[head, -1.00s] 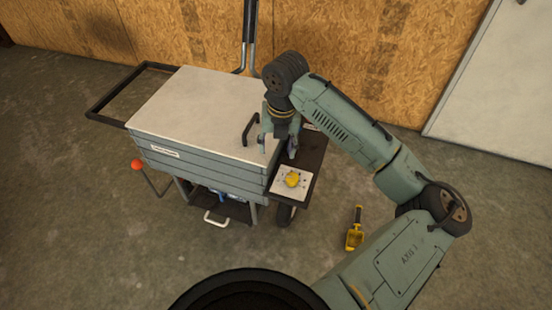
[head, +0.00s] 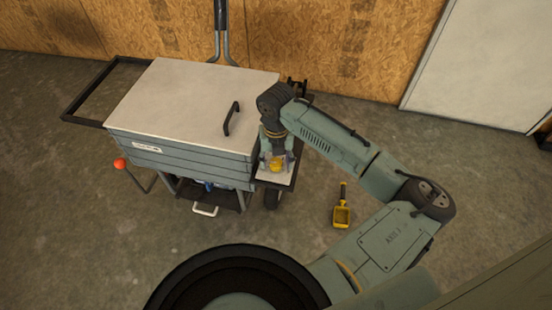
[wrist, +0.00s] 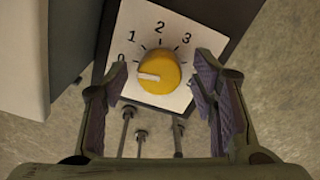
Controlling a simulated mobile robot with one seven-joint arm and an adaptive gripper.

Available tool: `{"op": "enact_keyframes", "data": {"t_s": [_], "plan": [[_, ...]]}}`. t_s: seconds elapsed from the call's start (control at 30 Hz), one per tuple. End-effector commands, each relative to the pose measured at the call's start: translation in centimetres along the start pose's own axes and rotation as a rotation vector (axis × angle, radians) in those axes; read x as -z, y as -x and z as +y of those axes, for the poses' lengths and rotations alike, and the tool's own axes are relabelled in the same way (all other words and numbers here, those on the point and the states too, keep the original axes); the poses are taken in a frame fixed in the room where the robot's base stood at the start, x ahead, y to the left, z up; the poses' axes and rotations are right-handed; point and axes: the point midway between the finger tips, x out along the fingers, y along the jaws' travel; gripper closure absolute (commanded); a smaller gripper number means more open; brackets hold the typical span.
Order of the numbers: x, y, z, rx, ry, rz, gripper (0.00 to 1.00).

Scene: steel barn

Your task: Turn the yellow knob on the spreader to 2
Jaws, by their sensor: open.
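The yellow knob (wrist: 159,72) sits on a white dial plate (wrist: 150,20) marked 0, 1, 2, 3; it also shows in the head view (head: 276,164). Its white pointer line points left, closest to the 0 and a little below it. The plate is on the dark side shelf of the grey spreader (head: 180,149). My gripper (wrist: 162,95) is open, with one finger left and one right of the knob, and visible gaps to it. The right finger covers part of the dial's right side. I cannot tell how far above the plate the fingertips are.
The spreader's pale lid (head: 185,95) with a black handle (head: 232,119) is left of my gripper. A yellow scoop (head: 342,212) lies on the concrete floor to the right. An orange ball-ended lever (head: 120,164) sticks out at the spreader's left. Floor around the scoop is clear.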

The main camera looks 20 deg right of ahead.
Motion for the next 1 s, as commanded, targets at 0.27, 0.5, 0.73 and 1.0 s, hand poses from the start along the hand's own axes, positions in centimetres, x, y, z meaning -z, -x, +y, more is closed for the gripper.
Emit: {"op": "enact_keyframes", "data": {"t_s": [0.27,0.5,0.73,1.0], "plan": [[0.00,-0.09,0.02,0.000,0.000,0.000,0.49],[0.00,-0.06,0.03,-0.001,0.000,0.000,0.65],[0.00,-0.05,0.03,-0.001,0.000,0.000,0.81],[0.00,-0.05,0.03,-0.001,0.000,0.000,0.95]]}}
